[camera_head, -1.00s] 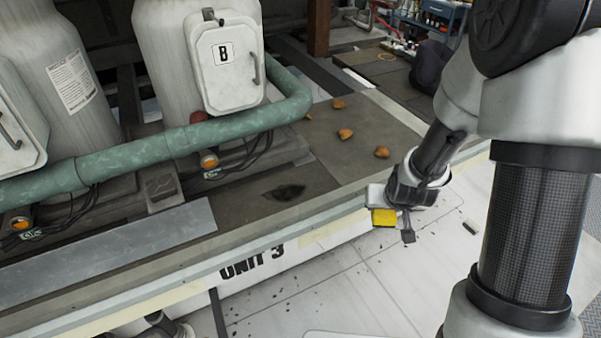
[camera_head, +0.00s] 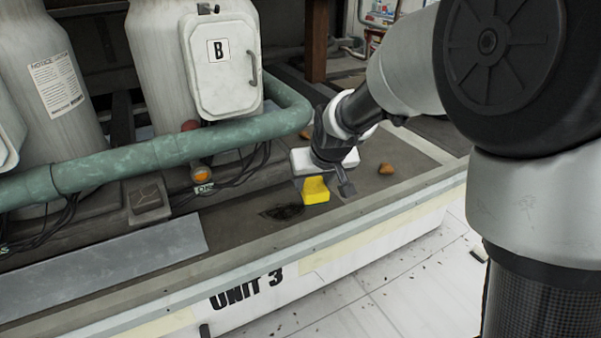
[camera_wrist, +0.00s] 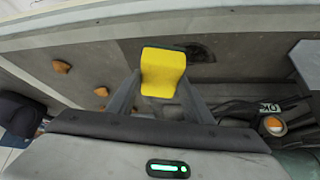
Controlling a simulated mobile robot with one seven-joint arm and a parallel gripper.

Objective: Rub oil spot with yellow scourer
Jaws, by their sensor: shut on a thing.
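The yellow scourer (camera_head: 316,191) is held between the fingers of my gripper (camera_head: 325,186), which is shut on it. It also shows in the wrist view (camera_wrist: 162,72), between the two grey fingers of my gripper (camera_wrist: 160,90). The oil spot (camera_head: 284,211) is a dark patch on the brown-grey deck, just left of and slightly below the scourer in the head view. In the wrist view the oil spot (camera_wrist: 201,53) lies just right of the scourer, partly hidden behind it. I cannot tell whether the scourer touches the deck.
An orange-brown lump (camera_head: 386,169) lies right of my gripper. A green pipe (camera_head: 150,155) and the white tank box marked B (camera_head: 222,85) stand behind. A flat grey metal plate (camera_head: 130,252) lies to the left. A raised rim (camera_head: 270,250) runs along the deck's front.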

